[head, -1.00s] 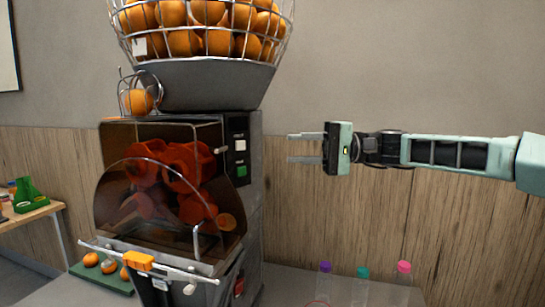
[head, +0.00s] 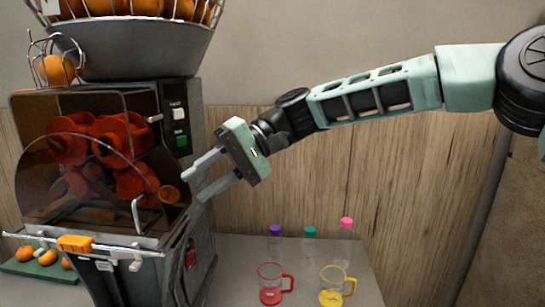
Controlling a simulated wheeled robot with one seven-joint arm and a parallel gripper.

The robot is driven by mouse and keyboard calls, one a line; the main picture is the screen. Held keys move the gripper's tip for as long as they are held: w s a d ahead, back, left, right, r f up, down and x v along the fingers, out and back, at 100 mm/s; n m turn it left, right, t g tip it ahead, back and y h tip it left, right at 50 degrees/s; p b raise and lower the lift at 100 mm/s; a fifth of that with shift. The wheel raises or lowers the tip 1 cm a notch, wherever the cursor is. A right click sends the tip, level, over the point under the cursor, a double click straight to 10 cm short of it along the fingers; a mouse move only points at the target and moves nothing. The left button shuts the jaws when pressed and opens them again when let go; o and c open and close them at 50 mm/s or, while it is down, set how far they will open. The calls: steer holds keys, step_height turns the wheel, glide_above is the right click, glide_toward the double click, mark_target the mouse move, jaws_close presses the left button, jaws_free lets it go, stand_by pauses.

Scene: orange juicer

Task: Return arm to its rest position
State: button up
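My gripper (head: 199,180) is at the middle of the head view, at the end of my pale green arm, which reaches in from the upper right. Its two grey fingers are apart with nothing between them, and they point down and left. The fingertips appear beside the right side of the orange juicer (head: 182,95); whether they touch it I cannot tell. The juicer has a dark clear cover with red squeezing parts behind it and a wire basket of oranges on top.
A red-handled cup (head: 270,284) and a yellow-handled cup (head: 333,287) stand on the grey counter (head: 235,270). Behind them are bottles with purple (head: 275,229), teal (head: 309,231) and pink (head: 346,222) caps. A green board (head: 30,268) holding oranges lies at lower left.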

steer(key=s+d+f+n+t+h, duration=0.1)
steer(key=s+d+f+h, duration=0.2)
steer(key=s+f, duration=0.25)
steer(key=s+d+f+t+h, duration=0.1)
steer(key=s+d+f+h, duration=0.25)
steer(key=s, duration=0.35)
steer(key=s+d+f+t+h, duration=0.2)
steer(key=s+d+f, duration=0.1)
steer(key=d, duration=0.6)
steer(key=s+d+f+n+t+h, duration=0.1)
steer(key=s+d+f+t, duration=0.1)
steer(key=s+d, duration=0.4)
steer(key=d+f, duration=0.1)
steer(key=d, duration=0.3)
steer(key=shift+s+d+h, duration=0.25)
steer(key=shift+s+h, duration=0.05)
steer(key=shift+h, duration=0.05)
steer(key=shift+f, duration=0.1)
steer(key=shift+c, duration=0.3)
